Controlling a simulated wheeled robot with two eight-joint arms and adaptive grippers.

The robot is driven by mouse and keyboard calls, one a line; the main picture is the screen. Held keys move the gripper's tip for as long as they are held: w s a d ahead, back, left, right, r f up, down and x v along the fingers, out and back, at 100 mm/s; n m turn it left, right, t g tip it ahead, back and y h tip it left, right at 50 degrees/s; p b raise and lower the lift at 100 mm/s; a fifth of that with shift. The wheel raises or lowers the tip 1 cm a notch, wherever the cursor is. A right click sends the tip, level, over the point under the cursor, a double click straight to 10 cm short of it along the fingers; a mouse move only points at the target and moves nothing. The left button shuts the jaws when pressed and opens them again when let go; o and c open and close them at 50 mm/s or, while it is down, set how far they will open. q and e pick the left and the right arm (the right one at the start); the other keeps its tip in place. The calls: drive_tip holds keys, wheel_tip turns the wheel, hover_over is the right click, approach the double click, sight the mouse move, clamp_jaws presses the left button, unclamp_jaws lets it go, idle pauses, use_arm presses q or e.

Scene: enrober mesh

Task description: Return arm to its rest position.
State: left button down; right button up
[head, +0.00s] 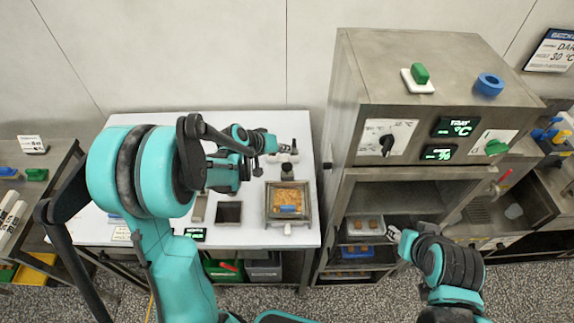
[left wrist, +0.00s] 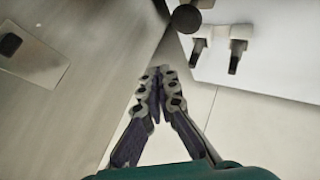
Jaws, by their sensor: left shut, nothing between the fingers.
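My left arm reaches over the white table (head: 130,205) in the head view. Its gripper (head: 288,149) is above the table's back right part, left of the steel cabinet. In the left wrist view the fingers of this gripper (left wrist: 160,74) meet at the tips, with nothing between them. My right gripper (head: 394,234) is at the lower right, in front of the cabinet's open lower shelves; it is too small to tell if it is open or shut.
The steel cabinet (head: 352,75) stands close right of the left gripper, with a black knob (head: 387,144). A square tray (head: 270,216) with a yellow-brown filling and a blue item lies on the table. The cabinet's shelf holds a clear container (head: 363,226).

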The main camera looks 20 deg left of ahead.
idle(0.3)
use_arm(q)
drive_tip(key=shift+s+d+b, duration=0.15)
drive_tip(key=shift+s+b, duration=0.15)
drive_tip(key=shift+b, duration=0.1)
drive_tip(key=s+f+m+y+b, duration=0.1)
drive_tip(key=s+f+y+b, duration=0.1)
drive_tip(key=s+b, duration=0.5)
drive_tip(key=s+f+m+y+b, duration=0.1)
drive_tip(key=s+f+b, duration=0.4)
drive_tip(key=s, duration=1.2)
drive_tip(key=y+b, duration=0.1)
drive_tip(key=b, duration=0.2)
drive_tip(key=shift+s+f+m+g+y+b, duration=0.3)
drive_tip(key=shift+y, duration=0.1)
